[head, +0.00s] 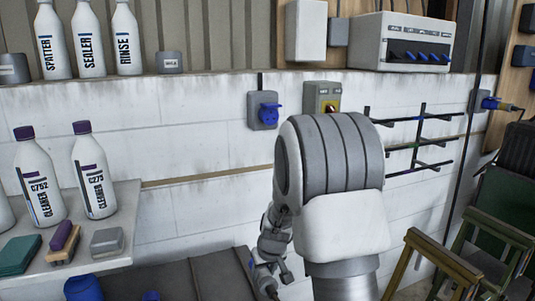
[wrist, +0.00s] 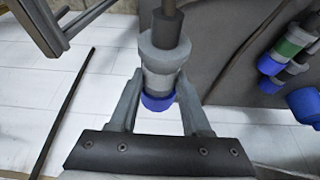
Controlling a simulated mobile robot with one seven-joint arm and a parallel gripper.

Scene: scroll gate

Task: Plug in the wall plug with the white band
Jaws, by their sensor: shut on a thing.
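My gripper (wrist: 158,90) is shut on a grey plug (wrist: 162,58) with a blue end and a pale, whitish band. Its dark cable runs up out of the wrist view. In the head view my gripper (head: 264,268) is low, left of my arm, over a dark grey surface; the held plug is hard to make out there. A blue wall socket (head: 267,112) with a closed-looking round front is on the white wall, above and apart from my gripper. Another plug with a green band (wrist: 288,46) lies at the right of the wrist view.
A second wall socket (head: 490,102) at the far right has a plug in it. A switch box (head: 322,98) is right of the blue socket, with a black rack (head: 420,140) beyond. Green-seated wooden furniture (head: 490,245) stands at right.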

